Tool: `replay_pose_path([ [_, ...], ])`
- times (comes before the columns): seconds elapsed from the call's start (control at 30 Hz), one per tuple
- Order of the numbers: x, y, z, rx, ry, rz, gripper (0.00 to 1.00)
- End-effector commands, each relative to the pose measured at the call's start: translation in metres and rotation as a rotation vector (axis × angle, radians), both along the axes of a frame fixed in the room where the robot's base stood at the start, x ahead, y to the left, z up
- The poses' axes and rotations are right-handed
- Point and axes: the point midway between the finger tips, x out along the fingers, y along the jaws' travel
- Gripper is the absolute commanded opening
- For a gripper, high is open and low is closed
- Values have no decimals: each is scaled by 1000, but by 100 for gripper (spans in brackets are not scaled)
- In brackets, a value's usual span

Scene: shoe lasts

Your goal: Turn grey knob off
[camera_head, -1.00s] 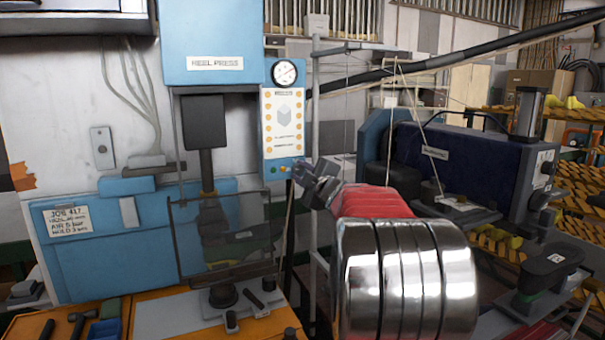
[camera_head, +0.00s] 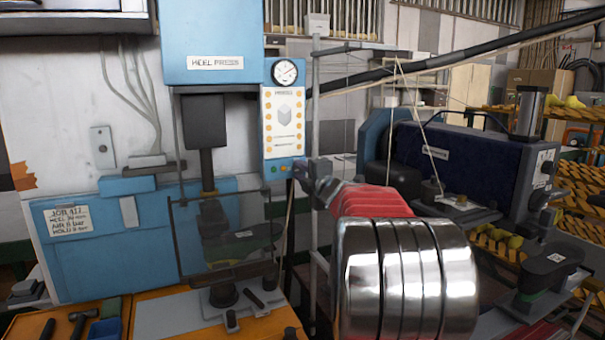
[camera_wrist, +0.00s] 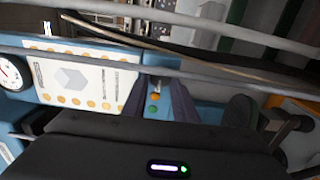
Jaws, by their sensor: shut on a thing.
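My gripper (camera_head: 299,172) is at the lower right corner of the blue control panel on the heel press. In the wrist view its two dark fingers (camera_wrist: 157,88) reach to the panel's blue lower strip, one on each side of a small grey knob (camera_wrist: 156,84). The jaws are shut on the knob, which is largely hidden and whose setting I cannot read. An orange button (camera_wrist: 155,97) and a green button (camera_wrist: 153,110) sit beside it. In the head view the gripper covers the knob.
A pressure gauge (camera_head: 285,73) tops the white panel face (camera_head: 283,125). The heel press (camera_head: 212,45) has a clear guard (camera_head: 225,240) to the left. A thin grey post stands close behind my gripper. A dark blue machine (camera_head: 450,160) stands at right.

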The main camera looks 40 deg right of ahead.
Motion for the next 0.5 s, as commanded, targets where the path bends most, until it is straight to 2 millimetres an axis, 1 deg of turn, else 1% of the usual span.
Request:
replay_pose_path([
  [0.03, 1, 2, -6, 3, 10, 5, 3],
  [0.17, 1, 2, -7, 3, 11, 5, 3],
  [0.2, 1, 2, -7, 3, 11, 5, 28],
  [0.43, 1, 1, -4, 3, 6, 3, 44],
  [0.5, 1, 1, -4, 3, 6, 2, 44],
])
